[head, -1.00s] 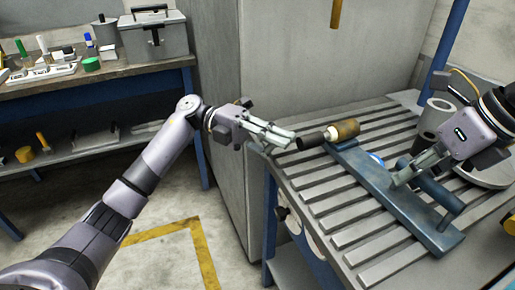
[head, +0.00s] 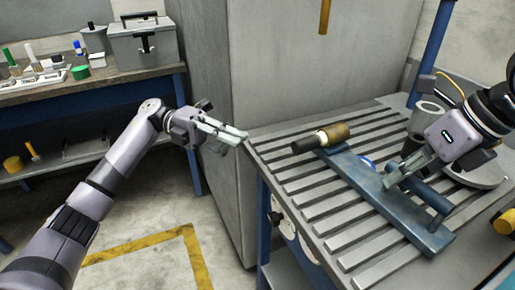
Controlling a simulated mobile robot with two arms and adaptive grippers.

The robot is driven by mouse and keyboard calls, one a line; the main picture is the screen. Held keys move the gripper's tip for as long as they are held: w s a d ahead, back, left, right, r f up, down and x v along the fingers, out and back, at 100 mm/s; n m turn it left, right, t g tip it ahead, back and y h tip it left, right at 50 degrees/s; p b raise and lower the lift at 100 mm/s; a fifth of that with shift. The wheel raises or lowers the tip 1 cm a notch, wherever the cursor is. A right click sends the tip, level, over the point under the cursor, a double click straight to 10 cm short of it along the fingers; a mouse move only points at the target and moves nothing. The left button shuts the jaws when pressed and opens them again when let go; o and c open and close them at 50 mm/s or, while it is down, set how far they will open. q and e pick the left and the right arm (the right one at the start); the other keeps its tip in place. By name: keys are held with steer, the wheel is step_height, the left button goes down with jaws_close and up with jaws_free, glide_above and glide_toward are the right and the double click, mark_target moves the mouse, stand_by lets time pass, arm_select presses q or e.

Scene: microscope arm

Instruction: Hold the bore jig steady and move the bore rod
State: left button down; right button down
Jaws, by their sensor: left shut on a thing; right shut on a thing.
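The blue bore jig (head: 375,188) lies diagonally on the slatted table, with a raised blue bar near its front end. My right gripper (head: 398,180) is shut on this raised part. A brass cylinder with a pale ring and a dark end piece (head: 305,145) rests at the jig's far end; I cannot tell whether this is the bore rod. My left gripper (head: 240,136) is shut, left of the dark end and apart from it, near the table's left corner. What lies between its grey fingers is too small to make out.
The grey slatted table (head: 335,222) has free slats left of the jig. Grey cylinders (head: 426,118) and a round plate (head: 475,175) stand near my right arm. A grey cabinet (head: 290,70) rises behind. A bench with a toolbox (head: 145,42) stands at the back left.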

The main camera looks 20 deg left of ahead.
arm_select(q)
steer(key=a, duration=0.4)
steer(key=shift+w, duration=0.4)
steer(key=c, duration=1.8)
jaws_free()
steer(key=shift+a, duration=0.3)
steer(key=o, duration=0.3)
steer(key=shift+d+f, duration=0.2)
steer(key=shift+d, duration=0.1)
steer(key=shift+o, duration=0.8)
steer(key=d+f+m+t+y, duration=0.2)
steer(key=d+t, duration=0.3)
steer(key=shift+s+d+f+t, duration=0.25)
steer(key=shift+s+d+t, duration=0.1)
steer(key=shift+t, duration=0.05)
steer(key=m+t+y, duration=0.3)
steer(key=t, duration=0.7)
glide_toward(305, 143)
steer(key=x, duration=0.7)
steer(key=f+x, duration=0.1)
steer(key=x, duration=0.3)
steer(key=shift+w+a, duration=0.3)
steer(key=shift+a, duration=0.05)
steer(key=shift+c, duration=0.3)
jaws_close()
